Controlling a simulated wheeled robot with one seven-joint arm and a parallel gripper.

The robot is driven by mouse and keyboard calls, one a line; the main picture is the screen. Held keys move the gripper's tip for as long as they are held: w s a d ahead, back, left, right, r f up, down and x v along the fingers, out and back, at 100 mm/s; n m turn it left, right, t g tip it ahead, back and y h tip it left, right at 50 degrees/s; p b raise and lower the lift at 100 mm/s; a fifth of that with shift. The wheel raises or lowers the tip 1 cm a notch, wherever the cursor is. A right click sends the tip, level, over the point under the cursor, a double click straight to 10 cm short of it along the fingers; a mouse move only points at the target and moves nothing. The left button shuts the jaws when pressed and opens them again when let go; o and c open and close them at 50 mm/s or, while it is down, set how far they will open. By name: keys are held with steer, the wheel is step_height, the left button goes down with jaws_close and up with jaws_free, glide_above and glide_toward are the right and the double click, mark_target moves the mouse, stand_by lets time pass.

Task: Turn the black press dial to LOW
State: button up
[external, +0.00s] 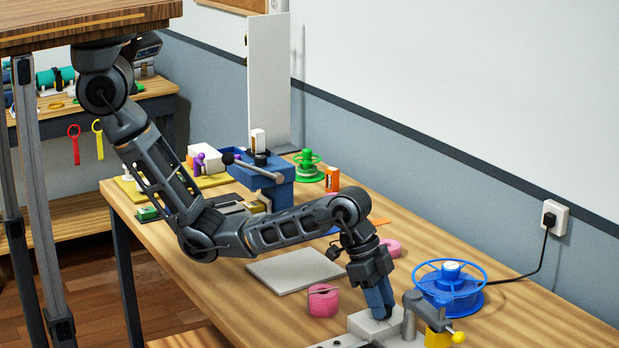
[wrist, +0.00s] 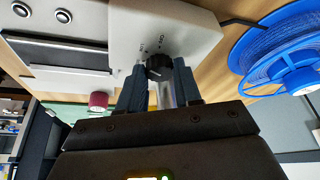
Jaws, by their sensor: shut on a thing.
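The black press dial (wrist: 158,69) sits on the off-white press housing (wrist: 190,25) in the wrist view. In the external view my gripper (external: 379,308) points down onto the pale press housing (external: 366,325) at the table's front, and the fingers hide the dial there.
A blue spool (external: 451,284) stands close right of my gripper. A yellow-and-grey fixture (external: 437,338) is near it at the front. A pink roll (external: 323,300) and a flat grey plate (external: 295,270) lie to the left. A blue vise (external: 262,182) stands farther back.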

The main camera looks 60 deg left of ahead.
steer(key=o, duration=1)
steer(key=shift+o, duration=0.2)
steer(key=shift+r, duration=0.1)
steer(key=v, duration=0.7)
steer(key=shift+r+b, duration=0.25)
steer(key=shift+b, duration=0.05)
steer(key=shift+a, duration=0.15)
